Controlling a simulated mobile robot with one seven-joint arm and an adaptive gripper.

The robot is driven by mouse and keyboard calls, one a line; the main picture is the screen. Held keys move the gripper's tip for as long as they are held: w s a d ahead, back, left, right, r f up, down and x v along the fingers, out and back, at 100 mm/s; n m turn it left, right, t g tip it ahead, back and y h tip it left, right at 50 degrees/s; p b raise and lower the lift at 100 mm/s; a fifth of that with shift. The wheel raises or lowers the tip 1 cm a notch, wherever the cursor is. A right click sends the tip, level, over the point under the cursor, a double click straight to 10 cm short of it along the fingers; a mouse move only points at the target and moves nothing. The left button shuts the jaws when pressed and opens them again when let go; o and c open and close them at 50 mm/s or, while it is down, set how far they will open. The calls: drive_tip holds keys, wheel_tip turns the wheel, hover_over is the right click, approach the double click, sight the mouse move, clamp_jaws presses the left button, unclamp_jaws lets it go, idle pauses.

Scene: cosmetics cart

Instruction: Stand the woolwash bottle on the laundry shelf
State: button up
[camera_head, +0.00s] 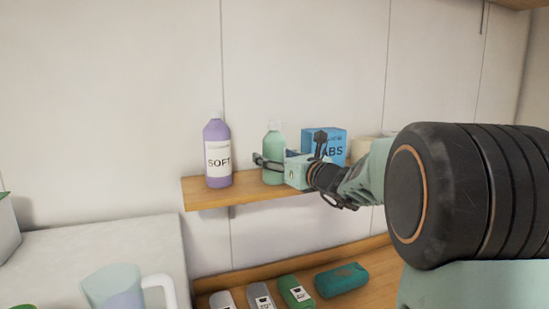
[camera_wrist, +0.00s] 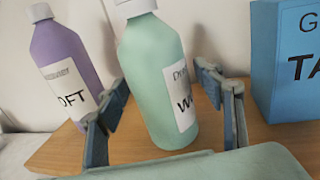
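The woolwash bottle (camera_head: 273,150) is mint green with a pale cap and stands upright on the wooden laundry shelf (camera_head: 248,194). My gripper (camera_head: 274,162) reaches in from the right at the bottle's lower body. In the wrist view my gripper (camera_wrist: 163,92) has its fingers spread, one on each side of the bottle. The fingers look open and very near its sides; contact is hard to tell.
A purple SOFT bottle (camera_head: 217,152) stands left on the shelf, and it shows in the wrist view (camera_wrist: 66,58). A blue TABS box (camera_head: 325,141) stands right, close behind my gripper. Below are a clear jug (camera_head: 113,287) and several containers, including a teal one (camera_head: 342,280).

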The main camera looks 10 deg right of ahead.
drive_tip(key=shift+r, duration=0.15)
drive_tip(key=shift+s+d, duration=0.2)
drive_tip(key=shift+s, duration=0.1)
drive_tip(key=b+v, duration=0.2)
drive_tip(key=v, duration=0.9)
drive_tip(key=shift+s, duration=0.15)
